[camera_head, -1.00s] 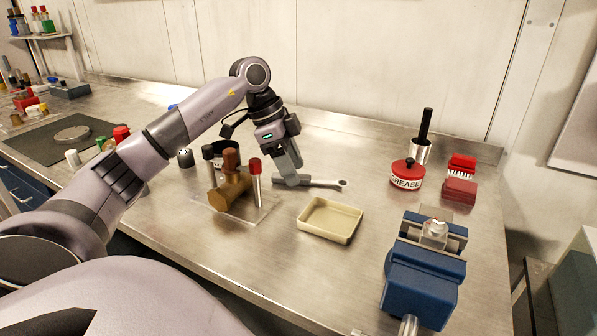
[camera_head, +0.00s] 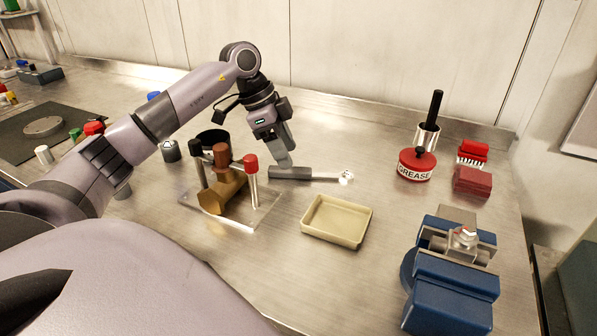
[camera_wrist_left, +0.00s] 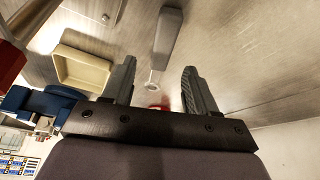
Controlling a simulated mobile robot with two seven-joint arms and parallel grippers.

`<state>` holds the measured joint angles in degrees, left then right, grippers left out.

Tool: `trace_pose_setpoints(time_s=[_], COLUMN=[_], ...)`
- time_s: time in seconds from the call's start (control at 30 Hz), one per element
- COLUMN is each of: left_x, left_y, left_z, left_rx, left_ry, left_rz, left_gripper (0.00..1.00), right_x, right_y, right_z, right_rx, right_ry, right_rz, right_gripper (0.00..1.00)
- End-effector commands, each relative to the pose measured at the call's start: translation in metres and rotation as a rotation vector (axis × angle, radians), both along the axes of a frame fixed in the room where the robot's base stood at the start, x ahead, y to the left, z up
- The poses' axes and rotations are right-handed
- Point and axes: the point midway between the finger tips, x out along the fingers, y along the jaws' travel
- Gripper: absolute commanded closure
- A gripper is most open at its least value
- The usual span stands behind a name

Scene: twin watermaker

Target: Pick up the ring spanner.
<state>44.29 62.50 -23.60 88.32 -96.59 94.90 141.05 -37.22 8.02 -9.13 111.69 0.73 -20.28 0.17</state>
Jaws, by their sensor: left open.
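The ring spanner (camera_head: 292,173) lies flat on the metal bench, its dark grey handle to the left and its silver ring end to the right. My left gripper (camera_head: 285,163) points down just behind the handle in the head view, open and empty. In the left wrist view, the spanner (camera_wrist_left: 167,35) runs lengthwise, its handle beyond the fingertips and its ring end between the open fingers of my left gripper (camera_wrist_left: 157,72). I cannot tell the height of the fingertips above the bench. My right gripper is not in view.
A cream tray (camera_head: 312,231) sits in front of the spanner. A clear stand with a brass part (camera_head: 222,193) is at left front. A red grease tin (camera_head: 415,166), a red brush (camera_head: 472,152) and a blue vise (camera_head: 450,285) are to the right. Bench between tray and tin is clear.

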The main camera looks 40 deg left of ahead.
Motion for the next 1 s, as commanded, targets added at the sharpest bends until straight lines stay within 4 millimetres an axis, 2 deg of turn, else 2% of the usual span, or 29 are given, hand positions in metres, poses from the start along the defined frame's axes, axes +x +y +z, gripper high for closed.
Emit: trace_pose_setpoints(time_s=[0.2,0.3,0.8,0.83,0.9,1.0], left_x=[0.008,0.010,0.011,0.011,0.011,0.011], left_y=[-0.009,-0.012,-0.012,-0.012,-0.012,-0.012], left_z=[-0.031,-0.040,-0.042,-0.043,-0.043,-0.043], left_rx=[-0.002,0.000,0.001,0.001,0.001,0.001], left_ry=[0.003,0.002,0.001,0.001,0.001,0.001], left_rz=[-0.002,-0.001,0.000,0.000,0.000,0.000], left_gripper=[0.43,0.43,0.43,0.49,0.72,1.00], right_x=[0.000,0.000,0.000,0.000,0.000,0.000], right_y=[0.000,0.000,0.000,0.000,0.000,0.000], right_z=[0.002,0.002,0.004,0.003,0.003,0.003], right_rx=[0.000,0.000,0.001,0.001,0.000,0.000], right_ry=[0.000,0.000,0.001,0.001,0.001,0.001], right_rz=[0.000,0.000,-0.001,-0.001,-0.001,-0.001], right_gripper=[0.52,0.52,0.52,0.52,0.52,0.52])
